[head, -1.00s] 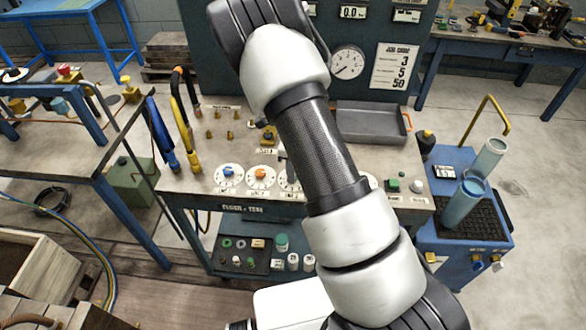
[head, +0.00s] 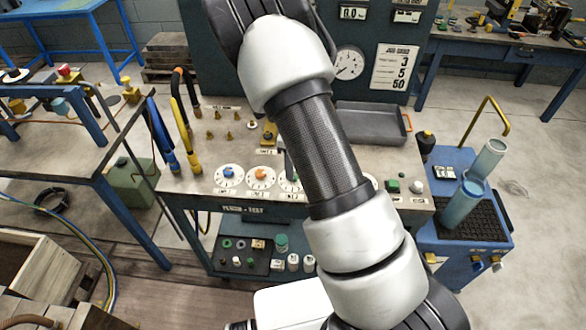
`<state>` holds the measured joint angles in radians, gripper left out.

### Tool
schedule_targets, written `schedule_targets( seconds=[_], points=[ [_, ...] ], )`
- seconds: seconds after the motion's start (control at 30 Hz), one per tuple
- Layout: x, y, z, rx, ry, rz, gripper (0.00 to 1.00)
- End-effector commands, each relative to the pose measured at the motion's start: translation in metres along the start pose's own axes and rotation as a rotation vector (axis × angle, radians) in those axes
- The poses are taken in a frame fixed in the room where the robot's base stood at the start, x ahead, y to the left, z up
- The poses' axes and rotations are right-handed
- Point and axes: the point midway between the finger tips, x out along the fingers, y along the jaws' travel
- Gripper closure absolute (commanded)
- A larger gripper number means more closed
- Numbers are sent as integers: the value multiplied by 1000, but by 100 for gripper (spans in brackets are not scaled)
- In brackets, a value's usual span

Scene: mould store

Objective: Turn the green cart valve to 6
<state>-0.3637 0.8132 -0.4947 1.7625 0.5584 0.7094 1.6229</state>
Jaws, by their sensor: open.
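The cart (head: 225,197) stands in the middle with a row of white dials along its front edge. The dial with the blue knob (head: 229,173) and the one with the orange knob (head: 260,174) show. To their right, a third dial (head: 287,187) is partly hidden by my arm, with a little green at its knob (head: 296,177). Its setting cannot be read. A small dark part of my gripper (head: 289,164) shows at the arm's left edge, just above this dial. Most of my gripper is hidden, and contact with the green valve cannot be told.
Blue and yellow hoses (head: 178,130) stand at the cart's left. A grey tray (head: 370,122) and a green button (head: 392,186) are on its right. A gauge panel (head: 310,60) rises behind. A blue unit (head: 460,225) with cylinders stands right. The lower shelf holds small parts.

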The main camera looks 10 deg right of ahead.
Motion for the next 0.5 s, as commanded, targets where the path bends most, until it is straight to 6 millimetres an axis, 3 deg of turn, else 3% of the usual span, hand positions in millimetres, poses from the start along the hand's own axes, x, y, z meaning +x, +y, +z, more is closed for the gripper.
schedule_targets(
  seconds=[0.3, 0.5],
  points=[
    [-81, -1, 1, -1, -3, -5, 56],
    [-120, -1, 0, 1, -3, -3, 56]
  ],
)
